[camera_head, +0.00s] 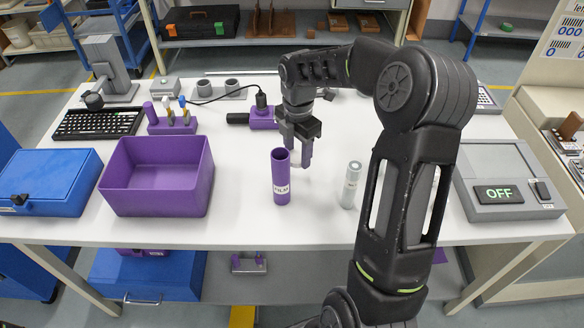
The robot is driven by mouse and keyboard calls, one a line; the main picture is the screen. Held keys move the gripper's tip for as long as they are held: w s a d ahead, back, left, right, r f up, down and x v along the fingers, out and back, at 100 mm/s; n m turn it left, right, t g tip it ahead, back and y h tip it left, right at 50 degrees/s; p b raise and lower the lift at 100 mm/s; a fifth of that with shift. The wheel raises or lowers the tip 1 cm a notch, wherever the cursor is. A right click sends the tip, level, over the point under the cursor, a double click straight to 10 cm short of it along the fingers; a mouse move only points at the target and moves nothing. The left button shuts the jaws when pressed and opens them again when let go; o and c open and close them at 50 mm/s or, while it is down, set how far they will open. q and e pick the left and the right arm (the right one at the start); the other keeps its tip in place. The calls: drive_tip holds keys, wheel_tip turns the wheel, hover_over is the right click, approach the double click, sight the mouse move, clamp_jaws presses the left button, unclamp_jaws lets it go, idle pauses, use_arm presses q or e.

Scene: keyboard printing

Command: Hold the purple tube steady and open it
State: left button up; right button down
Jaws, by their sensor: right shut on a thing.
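My right gripper (298,153) points down just behind and to the right of the tube's top. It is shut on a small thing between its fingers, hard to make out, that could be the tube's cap. The gripper looks apart from the tube's body. My left gripper is not in view.
A pale tube (350,186) stands to the right, near my right arm. A purple bin (157,206) and a blue box (50,188) are on the left. A grey device reading "OFF" (505,213) is on the right. The table front is clear.

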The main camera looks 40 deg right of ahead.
sight(297, 176)
drive_tip(key=shift+f, duration=1.05)
wheel_tip(297, 176, down, 4)
drive_tip(key=shift+r, duration=0.25)
drive_tip(key=shift+f, duration=0.1)
drive_tip(key=shift+f, duration=0.1)
drive_tip(key=shift+f, duration=0.15)
drive_tip(key=c, duration=0.7)
unclamp_jaws()
drive_tip(key=shift+o, duration=0.2)
drive_tip(key=shift+r, duration=0.2)
